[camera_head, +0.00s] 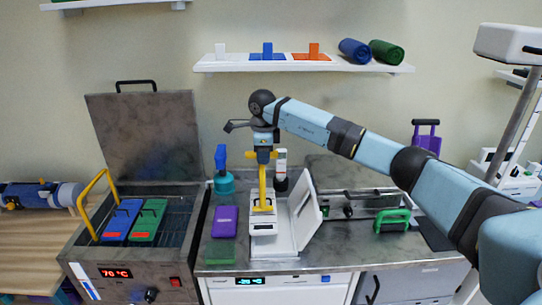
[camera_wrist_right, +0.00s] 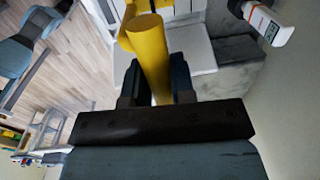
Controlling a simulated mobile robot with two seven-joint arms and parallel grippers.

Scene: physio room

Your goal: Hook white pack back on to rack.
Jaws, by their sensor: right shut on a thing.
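My right gripper (camera_head: 264,146) is shut on a yellow tool with a crossbar and a long shaft (camera_head: 262,182). The tool's yellow end also shows between the fingers (camera_wrist_right: 150,60) in the right wrist view. The shaft points straight down, its lower end at the top of the white pack (camera_head: 263,227). I cannot tell whether it is hooked into the pack's handle. The pack is at the left part of an open white box (camera_head: 307,222). The metal rack (camera_head: 176,222) is in the open heated bath at left, with a blue pack (camera_head: 122,221) and a green pack (camera_head: 148,221). My left gripper is out of view.
The bath's raised lid (camera_head: 145,135) and a yellow bar (camera_head: 91,200) stand around the rack. A purple pack (camera_head: 225,221), a teal-based blue item (camera_head: 223,175) and a white bottle (camera_head: 281,165) are on the counter. A wall shelf (camera_head: 300,66) is above.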

